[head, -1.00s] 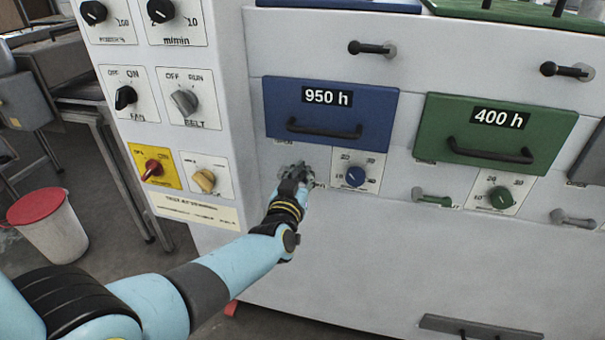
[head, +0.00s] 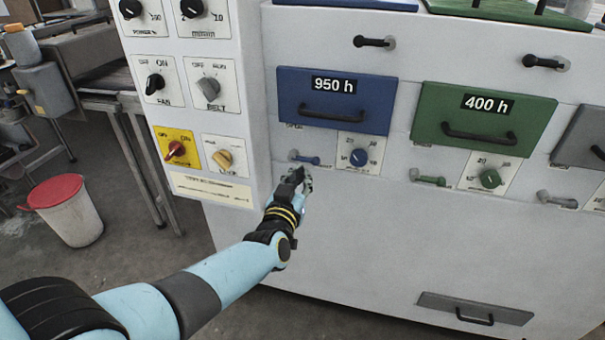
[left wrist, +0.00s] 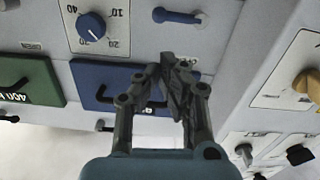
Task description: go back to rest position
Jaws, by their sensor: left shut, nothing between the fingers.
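My left gripper (head: 297,180) is shut and empty in the head view. It is just below the blue lever (head: 305,159) under the blue 950 h door (head: 335,100), apart from it as far as I can tell. In the left wrist view the shut fingers (left wrist: 172,88) point toward the blue door (left wrist: 100,85), with the blue lever (left wrist: 178,16) and the blue-knob dial (left wrist: 91,27) above them. My left arm reaches in from the lower left. My right gripper is not in view.
The machine's control column with a yellow-plated red switch (head: 176,149) stands left of my gripper. A green 400 h door (head: 483,118) is to the right. A white bin with a red lid (head: 62,207) stands on the floor at left.

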